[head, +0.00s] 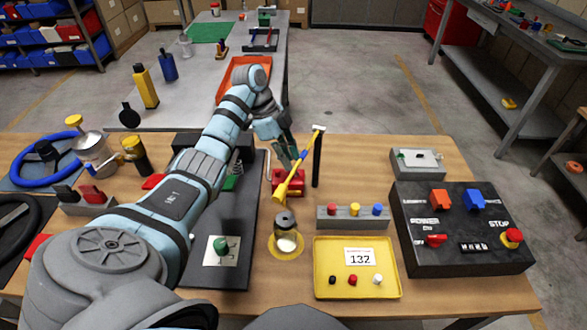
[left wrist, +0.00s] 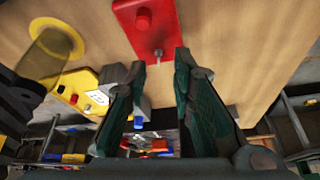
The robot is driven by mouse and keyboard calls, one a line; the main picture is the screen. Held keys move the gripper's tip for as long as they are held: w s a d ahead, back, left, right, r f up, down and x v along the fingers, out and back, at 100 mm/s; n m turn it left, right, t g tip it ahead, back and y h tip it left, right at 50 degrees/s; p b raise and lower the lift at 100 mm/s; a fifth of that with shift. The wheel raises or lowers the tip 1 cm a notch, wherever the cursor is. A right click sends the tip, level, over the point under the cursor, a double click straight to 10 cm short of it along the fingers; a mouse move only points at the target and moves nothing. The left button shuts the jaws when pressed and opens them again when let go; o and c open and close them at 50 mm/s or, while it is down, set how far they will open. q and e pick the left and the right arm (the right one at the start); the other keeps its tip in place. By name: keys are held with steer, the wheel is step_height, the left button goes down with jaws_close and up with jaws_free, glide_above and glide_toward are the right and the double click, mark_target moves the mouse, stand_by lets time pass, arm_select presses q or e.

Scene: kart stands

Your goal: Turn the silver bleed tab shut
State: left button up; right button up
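A red block (head: 287,187) stands on the wooden table near its middle, partly hidden behind a yellow-handled tool and my gripper. In the left wrist view the red block (left wrist: 163,22) carries a red knob (left wrist: 143,18) and a small silver tab (left wrist: 158,53) at its near edge. In the head view I cannot make out the tab. My left gripper (head: 292,159) is just above and behind the block. In the left wrist view my left gripper (left wrist: 160,63) is open, and the tab shows between its fingertips; I cannot tell whether they touch it. My right gripper is out of view.
A glass jar (head: 286,232), a grey button bar (head: 353,216), a yellow tray (head: 322,282) and a black control box (head: 410,222) lie in front and right.

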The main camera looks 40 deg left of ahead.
mark_target(297, 174)
arm_select(q)
steer(key=x, duration=0.3)
steer(key=shift+d, duration=0.15)
jaws_close()
steer(key=shift+w+m, duration=0.1)
steer(key=shift+m, duration=0.2)
steer(key=shift+w+m+g+b, duration=0.1)
steer(key=shift+m+g+b, duration=0.3)
steer(key=shift+m, duration=0.4)
steer(key=shift+w+m+b, duration=0.1)
steer(key=shift+m+b, duration=0.55)
steer(key=shift+m, duration=0.15)
steer(key=m+g+b, duration=0.1)
steer(key=m+b, duration=0.1)
steer(key=b, duration=0.1)
steer(key=shift+f+m, duration=0.1)
steer(key=shift+m, duration=0.2)
steer(key=shift+m+g+b, duration=0.5)
steer(key=shift+m+b, duration=0.1)
steer(key=shift+b, duration=0.45)
